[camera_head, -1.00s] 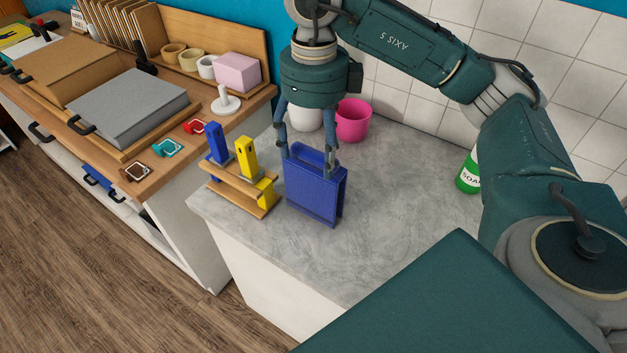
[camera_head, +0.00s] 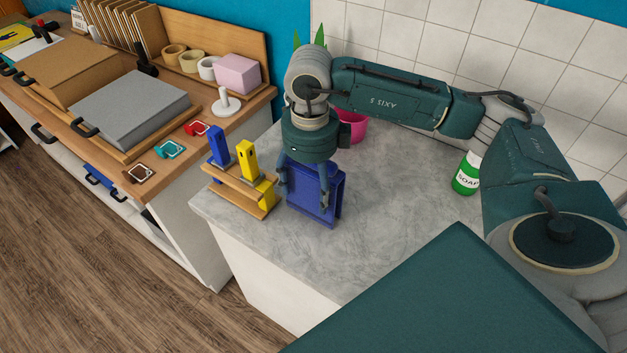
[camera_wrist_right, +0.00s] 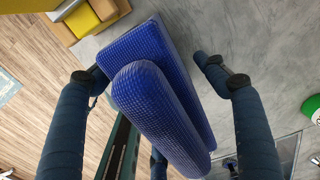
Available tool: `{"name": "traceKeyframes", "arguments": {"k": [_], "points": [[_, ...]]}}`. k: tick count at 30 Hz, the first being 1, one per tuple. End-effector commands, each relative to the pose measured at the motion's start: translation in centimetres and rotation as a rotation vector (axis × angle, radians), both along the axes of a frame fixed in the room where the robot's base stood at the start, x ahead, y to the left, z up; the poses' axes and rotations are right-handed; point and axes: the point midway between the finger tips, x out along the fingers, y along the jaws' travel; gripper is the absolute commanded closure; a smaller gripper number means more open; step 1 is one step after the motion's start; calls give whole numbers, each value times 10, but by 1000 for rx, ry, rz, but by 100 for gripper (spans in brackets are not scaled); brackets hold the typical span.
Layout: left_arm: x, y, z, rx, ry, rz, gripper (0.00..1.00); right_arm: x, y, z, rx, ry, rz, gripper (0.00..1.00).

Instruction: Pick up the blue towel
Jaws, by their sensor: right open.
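The blue towel (camera_head: 306,203) stands folded on the grey counter, near its front edge. In the right wrist view the towel (camera_wrist_right: 158,95) shows a ribbed weave and a rounded raised fold, and it fills the middle of the view. My right gripper (camera_head: 303,188) is open, pointing down, with its fingers low on either side of the towel's upper part. My left gripper is not in view.
A wooden rack (camera_head: 238,190) with blue and yellow pieces stands close to the left of the towel. A pink pot (camera_head: 355,128) is behind my gripper, and a green soap bottle (camera_head: 466,175) is at the right. The counter (camera_head: 390,200) between is clear.

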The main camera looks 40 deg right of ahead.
Motion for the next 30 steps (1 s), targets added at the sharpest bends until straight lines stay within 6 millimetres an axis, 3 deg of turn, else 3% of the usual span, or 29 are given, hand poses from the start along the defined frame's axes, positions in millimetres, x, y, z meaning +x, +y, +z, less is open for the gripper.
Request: {"name": "traceKeyframes", "arguments": {"k": [2,9,10,23,30], "points": [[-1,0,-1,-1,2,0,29,0,0,0,0,0,0,28],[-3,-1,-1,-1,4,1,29,0,0,0,0,0,-1,76],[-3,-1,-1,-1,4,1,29,0,0,0,0,0,-1,79],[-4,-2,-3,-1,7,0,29,2,0,10,1,-5,-1,80],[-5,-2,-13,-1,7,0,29,2,1,51,2,-9,0,80]]}}
